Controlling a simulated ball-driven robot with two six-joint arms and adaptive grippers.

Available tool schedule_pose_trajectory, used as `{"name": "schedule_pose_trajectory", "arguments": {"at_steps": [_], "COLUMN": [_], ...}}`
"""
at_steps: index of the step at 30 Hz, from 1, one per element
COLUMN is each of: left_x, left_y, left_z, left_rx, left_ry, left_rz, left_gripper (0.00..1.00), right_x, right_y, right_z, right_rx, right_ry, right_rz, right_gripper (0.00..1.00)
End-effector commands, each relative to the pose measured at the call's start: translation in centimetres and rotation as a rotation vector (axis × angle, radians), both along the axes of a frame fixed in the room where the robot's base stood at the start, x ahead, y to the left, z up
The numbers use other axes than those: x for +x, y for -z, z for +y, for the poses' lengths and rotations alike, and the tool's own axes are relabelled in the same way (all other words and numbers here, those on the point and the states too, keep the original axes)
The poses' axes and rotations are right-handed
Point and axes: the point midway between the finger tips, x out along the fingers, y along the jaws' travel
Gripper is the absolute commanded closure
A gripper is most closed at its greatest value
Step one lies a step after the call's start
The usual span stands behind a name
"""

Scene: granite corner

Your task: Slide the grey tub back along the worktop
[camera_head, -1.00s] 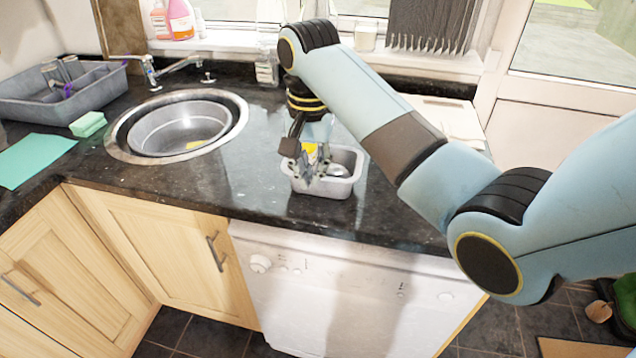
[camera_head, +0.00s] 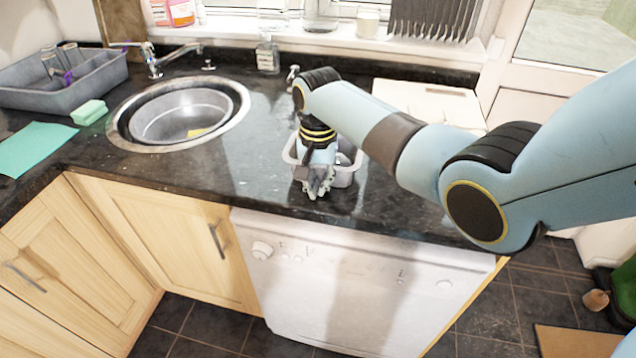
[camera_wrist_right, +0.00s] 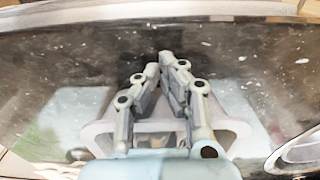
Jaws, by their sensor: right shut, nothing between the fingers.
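The grey tub (camera_head: 346,177) stands upright on the dark worktop (camera_head: 240,172), near the front edge and above the white appliance. My right arm hides much of it. My right gripper (camera_head: 317,190) is shut and empty, its fingers pointing down at the tub's near side. In the right wrist view the shut fingers (camera_wrist_right: 166,58) reach past the pale tub rim (camera_wrist_right: 240,130) toward the worktop's front edge. I cannot tell whether they touch the tub. My left gripper is not in view.
The round sink (camera_head: 122,142) lies left of the tub. A white board (camera_head: 430,100) lies at the back right. A green sponge (camera_head: 89,112) and grey rack (camera_head: 60,95) are far left.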

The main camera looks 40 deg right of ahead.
Motion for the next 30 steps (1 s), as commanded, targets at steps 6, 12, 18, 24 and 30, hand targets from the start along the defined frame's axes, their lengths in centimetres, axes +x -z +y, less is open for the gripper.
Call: {"name": "schedule_pose_trajectory", "arguments": {"at_steps": [6,12,18,24,30], "left_x": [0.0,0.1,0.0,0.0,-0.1], "left_y": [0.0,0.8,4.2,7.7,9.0], "left_z": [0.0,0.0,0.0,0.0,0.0], "left_rx": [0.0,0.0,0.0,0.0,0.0], "left_ry": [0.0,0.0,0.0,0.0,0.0], "left_rz": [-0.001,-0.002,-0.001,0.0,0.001], "left_gripper": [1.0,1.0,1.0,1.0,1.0], "right_x": [0.0,1.2,4.9,7.6,8.6], "right_y": [0.0,0.2,0.7,0.7,0.3], "right_z": [0.0,-1.3,-5.7,-8.8,-10.2], "right_rx": [0.0,-0.002,-0.002,-0.001,0.0], "right_ry": [0.0,0.002,0.004,0.002,0.001], "right_rz": [0.0,-0.001,-0.003,-0.001,0.001], "right_gripper": [1.0,1.0,1.0,1.0,1.0]}}
